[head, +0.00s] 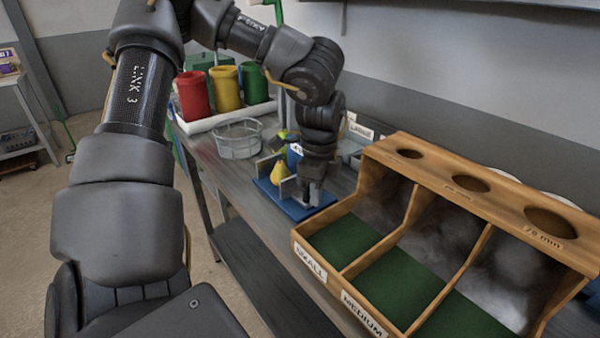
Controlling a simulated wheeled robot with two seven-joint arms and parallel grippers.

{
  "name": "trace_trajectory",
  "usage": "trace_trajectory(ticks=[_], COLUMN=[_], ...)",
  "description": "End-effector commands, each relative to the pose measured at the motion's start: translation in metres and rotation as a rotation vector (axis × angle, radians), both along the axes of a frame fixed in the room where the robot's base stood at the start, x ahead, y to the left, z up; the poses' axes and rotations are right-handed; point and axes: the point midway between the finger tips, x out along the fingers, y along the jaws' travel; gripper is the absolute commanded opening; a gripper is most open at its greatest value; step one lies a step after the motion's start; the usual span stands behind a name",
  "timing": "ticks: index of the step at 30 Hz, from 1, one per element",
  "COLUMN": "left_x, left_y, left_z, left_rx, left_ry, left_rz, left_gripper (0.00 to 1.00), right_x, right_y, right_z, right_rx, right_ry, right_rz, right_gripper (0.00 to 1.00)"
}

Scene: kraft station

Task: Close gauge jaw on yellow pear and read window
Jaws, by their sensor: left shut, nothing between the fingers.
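The yellow pear (279,173) stands on the gauge (296,211), which has a blue base and grey upright jaws. A grey jaw plate (288,190) stands just in front of the pear, close to it; I cannot tell whether they touch. My left gripper (312,193) is shut and empty, pointing down over the near right end of the gauge, beside that jaw plate. Whether it touches the jaw is not clear. The gauge's window cannot be made out, and my left wrist hides part of the gauge. My right gripper is out of view.
A wooden sorting box (407,282) with green-floored compartments and round holes stands close on the right. The bench's front edge runs along the left.

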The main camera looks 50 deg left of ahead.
Motion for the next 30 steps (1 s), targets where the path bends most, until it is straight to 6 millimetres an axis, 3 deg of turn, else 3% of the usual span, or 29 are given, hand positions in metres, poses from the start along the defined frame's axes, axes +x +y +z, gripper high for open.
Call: trace_trajectory(ticks=[30], left_x=[0.002], left_y=[0.020], left_z=[0.007], left_rx=[0.000], left_ry=[-0.001], left_rz=[0.000], left_gripper=[0.00], right_x=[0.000], right_y=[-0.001], right_z=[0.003], right_rx=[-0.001], right_ry=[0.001], right_rz=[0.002], right_gripper=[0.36])
